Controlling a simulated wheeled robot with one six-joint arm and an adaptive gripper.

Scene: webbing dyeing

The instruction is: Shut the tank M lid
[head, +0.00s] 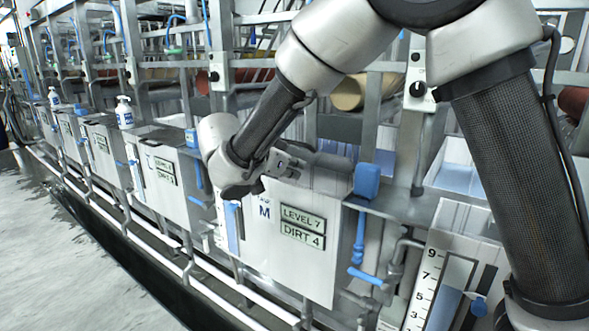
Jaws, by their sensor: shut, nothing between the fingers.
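Tank M (280,255) is a pale metal box in the middle of the head view, with a blue "M" and plates reading "LEVEL 7" and "DIRT 4" on its front. My arm covers the top's left part, so I cannot tell whether the lid lies flat or stands a little raised. My gripper (292,163) is shut and empty, low over the tank's top. Its fingertips are small and partly hidden, and I cannot tell whether they touch the lid.
Blue valves and pipes (360,245) run down the tank's right side. A level gauge (440,290) stands at the lower right. More tanks (160,175) line up to the left, with white pump bottles (124,112) on top. Racks with rollers rise behind. The floor (60,250) at left is clear.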

